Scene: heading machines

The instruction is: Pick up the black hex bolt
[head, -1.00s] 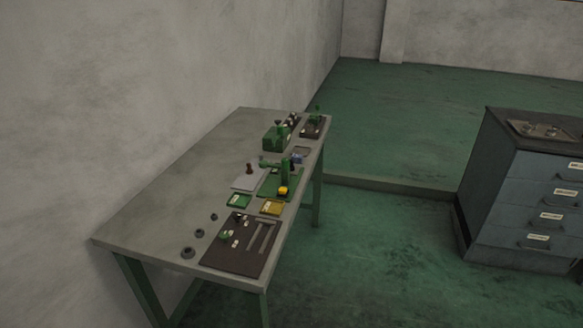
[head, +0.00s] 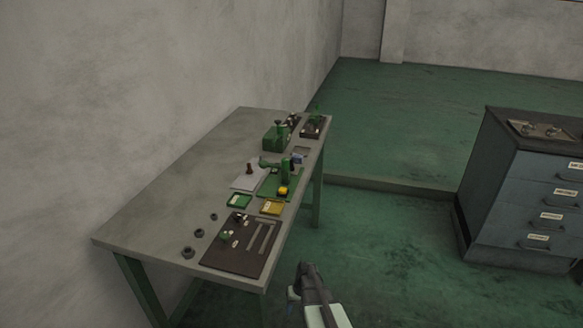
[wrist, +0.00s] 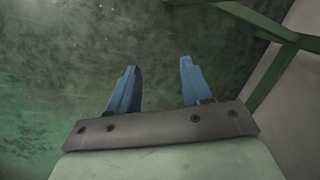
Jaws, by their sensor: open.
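Several small dark hex-shaped pieces lie in a row at the near left of the grey workbench: a larger piece (head: 187,252), a middle piece (head: 199,233) and a small piece (head: 213,216). They are too small to tell which is the black hex bolt, or whether they are bolts or nuts. My gripper (wrist: 158,68) is open and empty in the wrist view, its two blue fingers apart over the green floor. In the head view, my gripper and wrist show at the bottom, right of the bench's near end and away from the dark pieces.
The workbench (head: 165,215) carries a dark brown board (head: 225,259) with small parts, a green tray (head: 239,200), a yellow tray (head: 271,208) and green machines (head: 276,138) farther back. Green bench framing (wrist: 270,75) crosses the wrist view's upper right. A blue drawer cabinet (head: 500,200) stands right.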

